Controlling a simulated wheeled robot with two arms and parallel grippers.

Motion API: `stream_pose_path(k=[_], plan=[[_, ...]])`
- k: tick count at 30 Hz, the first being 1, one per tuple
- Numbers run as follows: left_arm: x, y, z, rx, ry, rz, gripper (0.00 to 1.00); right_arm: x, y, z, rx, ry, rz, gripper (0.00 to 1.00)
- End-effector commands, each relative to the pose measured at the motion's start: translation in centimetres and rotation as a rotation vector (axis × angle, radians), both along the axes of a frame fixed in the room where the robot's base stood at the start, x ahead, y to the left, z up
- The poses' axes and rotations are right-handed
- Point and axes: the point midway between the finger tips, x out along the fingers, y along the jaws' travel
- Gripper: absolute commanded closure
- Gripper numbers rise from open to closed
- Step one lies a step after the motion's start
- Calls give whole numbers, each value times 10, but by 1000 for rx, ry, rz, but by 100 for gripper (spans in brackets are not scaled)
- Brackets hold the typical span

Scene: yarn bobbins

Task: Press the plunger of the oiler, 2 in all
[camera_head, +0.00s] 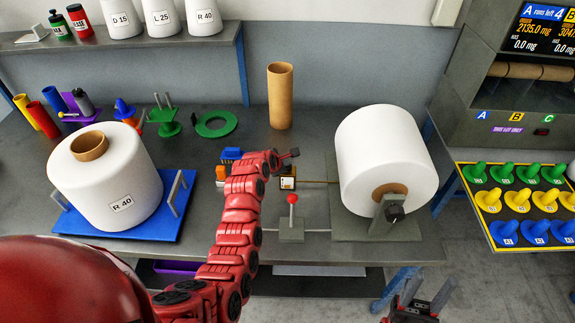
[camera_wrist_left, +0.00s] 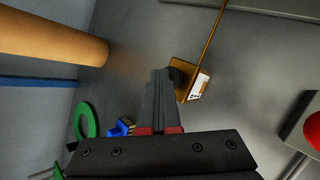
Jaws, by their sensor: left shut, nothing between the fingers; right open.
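The oiler (camera_head: 288,183) is a small amber block with a white label and a thin spout pointing right, standing on the bench. It also shows in the left wrist view (camera_wrist_left: 194,84), with a dark plunger (camera_wrist_left: 176,76) on it. My left gripper (camera_head: 294,153) is shut and empty. In the head view its tip appears just above the oiler. In the left wrist view its fingers (camera_wrist_left: 160,73) overlap the plunger's near edge; I cannot tell whether they touch it. My right gripper (camera_head: 428,286) is open and empty at the bottom right, off the bench's front edge.
A red-knobbed lever (camera_head: 292,198) stands in front of the oiler. A big white bobbin (camera_head: 382,150) is mounted at its right. A cardboard tube (camera_head: 280,95) stands behind. Another bobbin (camera_head: 115,175) sits on a blue stand at left. A green ring (camera_head: 216,124) lies behind.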

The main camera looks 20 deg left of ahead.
Motion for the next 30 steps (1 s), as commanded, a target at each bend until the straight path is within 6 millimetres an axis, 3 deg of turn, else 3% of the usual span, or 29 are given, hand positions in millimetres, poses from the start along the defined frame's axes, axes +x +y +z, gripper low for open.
stream_pose_path(k=[21, 30], plan=[[-1, 0, -7, 1, 4, 0, 100, 0, 0, -2, 0, 0, 0, 50], [-1, 1, 6, 1, 4, 0, 100, 0, 0, 6, 0, 0, 0, 50]])
